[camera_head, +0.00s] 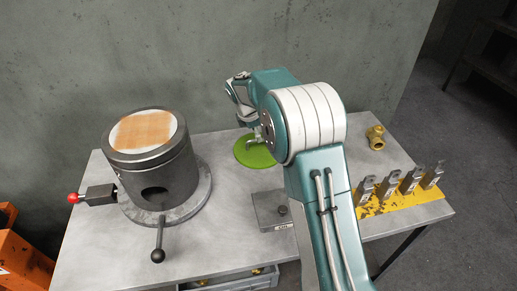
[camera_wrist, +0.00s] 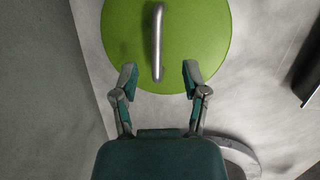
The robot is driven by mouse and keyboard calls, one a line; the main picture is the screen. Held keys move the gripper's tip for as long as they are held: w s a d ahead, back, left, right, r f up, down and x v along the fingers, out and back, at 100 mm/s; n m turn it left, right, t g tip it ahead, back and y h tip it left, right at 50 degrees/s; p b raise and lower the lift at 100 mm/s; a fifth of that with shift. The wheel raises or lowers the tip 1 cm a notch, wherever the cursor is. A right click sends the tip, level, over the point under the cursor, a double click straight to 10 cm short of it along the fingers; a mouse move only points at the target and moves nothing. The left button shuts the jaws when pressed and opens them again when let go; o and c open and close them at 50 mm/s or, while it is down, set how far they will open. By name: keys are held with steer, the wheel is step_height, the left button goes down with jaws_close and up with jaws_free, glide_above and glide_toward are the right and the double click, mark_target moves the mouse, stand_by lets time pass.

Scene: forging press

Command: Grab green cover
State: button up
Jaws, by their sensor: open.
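The green cover (camera_head: 251,155) is a flat round disc lying on the grey metal table, behind my arm in the head view. In the wrist view the green cover (camera_wrist: 204,45) fills the upper middle, with a grey bar handle (camera_wrist: 157,45) across it. My gripper (camera_wrist: 158,72) is open, its two fingertips on either side of the handle's lower end in the picture. I cannot tell the height between the fingers and the handle. In the head view my gripper (camera_head: 255,137) is partly hidden by my arm and sits over the cover.
A dark cylinder (camera_head: 150,175) with a round tan top, a red-knobbed lever (camera_head: 73,198) and a black-knobbed handle stands at left. A grey block (camera_head: 268,210) lies near the front. A brass fitting (camera_head: 376,137) and several metal clamps on a yellow plate (camera_head: 418,194) are at right.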

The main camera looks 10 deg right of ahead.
mark_target(259, 144)
steer(key=x, duration=0.5)
steer(key=shift+w+a, duration=0.1)
steer(key=shift+w, duration=0.05)
jaws_close()
